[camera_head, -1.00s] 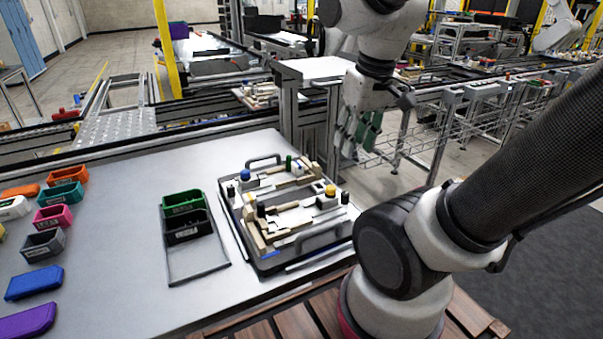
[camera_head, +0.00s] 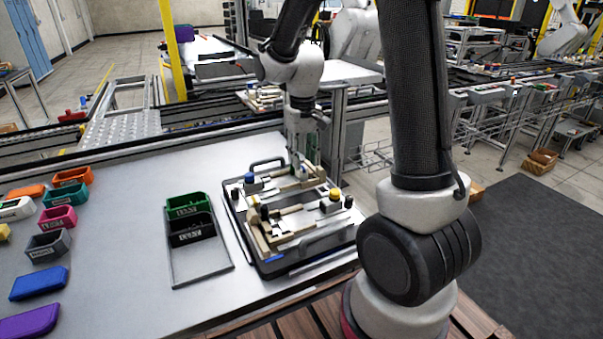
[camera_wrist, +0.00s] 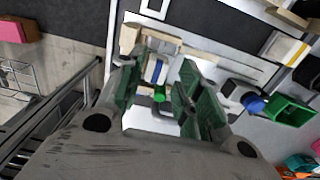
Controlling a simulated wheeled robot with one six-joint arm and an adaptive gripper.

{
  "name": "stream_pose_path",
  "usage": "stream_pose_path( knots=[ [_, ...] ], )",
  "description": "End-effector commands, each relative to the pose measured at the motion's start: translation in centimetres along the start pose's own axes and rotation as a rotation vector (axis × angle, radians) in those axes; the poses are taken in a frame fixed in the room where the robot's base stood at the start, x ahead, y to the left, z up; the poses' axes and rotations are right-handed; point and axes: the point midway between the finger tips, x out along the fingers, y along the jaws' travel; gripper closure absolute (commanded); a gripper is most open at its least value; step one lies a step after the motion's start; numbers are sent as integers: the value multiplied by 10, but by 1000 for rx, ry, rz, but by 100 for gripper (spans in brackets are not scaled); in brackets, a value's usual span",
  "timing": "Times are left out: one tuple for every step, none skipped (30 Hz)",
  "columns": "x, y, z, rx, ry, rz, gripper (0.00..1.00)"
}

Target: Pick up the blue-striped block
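In the wrist view a pale block with a blue stripe (camera_wrist: 157,72) lies on the fixture pallet, between the fingertips as seen by the camera. A small green peg (camera_wrist: 160,93) is close beside it. My gripper (camera_wrist: 160,85) is open, with green pads on both fingers and nothing held. In the head view my gripper (camera_head: 302,168) is over the far right part of the pallet (camera_head: 312,250), pointing down. The striped block is hidden behind or too small near the gripper there. I cannot tell the exact height of the fingertips above the block.
The pallet also carries a blue-topped knob (camera_head: 249,178), a yellow-topped knob (camera_head: 334,194) and wooden pieces. Green (camera_head: 186,205) and black (camera_head: 192,229) bins stand in a tray left of it. Several coloured bins line the table's left side. Table between is clear.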

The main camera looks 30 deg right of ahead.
Motion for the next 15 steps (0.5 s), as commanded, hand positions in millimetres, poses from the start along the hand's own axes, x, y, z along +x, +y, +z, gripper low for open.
stream_pose_path(
  knots=[
    [10,1,1,1,-6,0,65],
    [15,2,1,1,-5,0,65],
    [21,2,1,0,-6,0,65],
    [24,2,0,0,-5,0,65],
    [28,2,0,0,-4,0,65],
    [31,2,0,0,-3,0,65],
    [33,2,0,0,-3,0,65],
    [34,2,0,0,-2,0,65],
    [35,2,0,0,-2,0,65],
    [35,2,0,0,-2,0,65],
    [35,2,0,0,-2,0,65],
    [35,2,0,0,-2,0,65],
    [35,2,0,0,-2,0,65],
    [35,2,0,0,-2,0,65],
    [35,2,0,0,-3,0,69]
  ],
)
